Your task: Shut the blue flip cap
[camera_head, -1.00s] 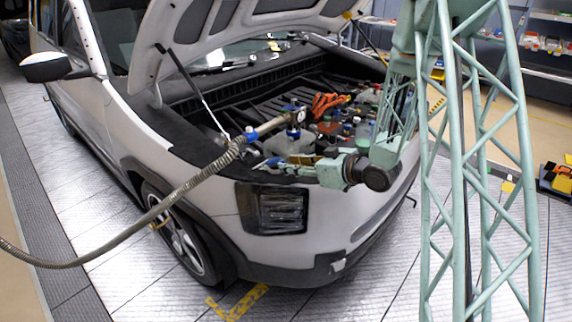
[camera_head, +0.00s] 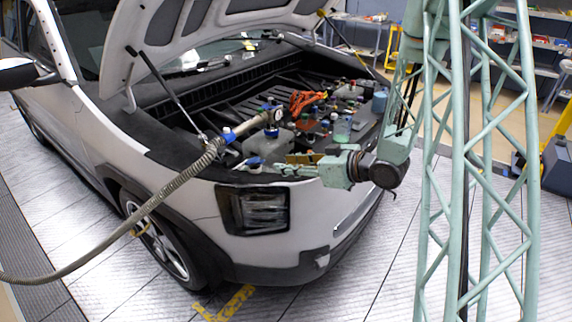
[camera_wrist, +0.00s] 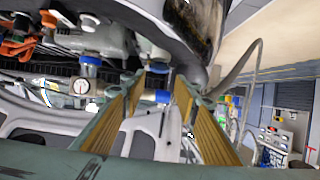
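The blue cap (camera_head: 254,162) shows low at the front of the engine bay in the head view, just left of my fingertips. In the wrist view, which appears upside down, a blue cap (camera_wrist: 158,67) shows between and beyond my fingertips. I cannot tell whether its lid is open or shut. My gripper (camera_head: 280,168) reaches left over the bay's front edge. In the wrist view my gripper (camera_wrist: 161,82) has its two gold-padded fingers spread apart, with nothing held between them. Contact with the cap cannot be made out.
A filler hose (camera_head: 180,185) with a gauge and blue collar (camera_head: 230,135) runs close behind the cap to a blue-necked grey tank (camera_head: 262,146). Orange cables (camera_head: 305,100) and several small caps lie farther back. The raised hood (camera_head: 200,40) hangs above.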

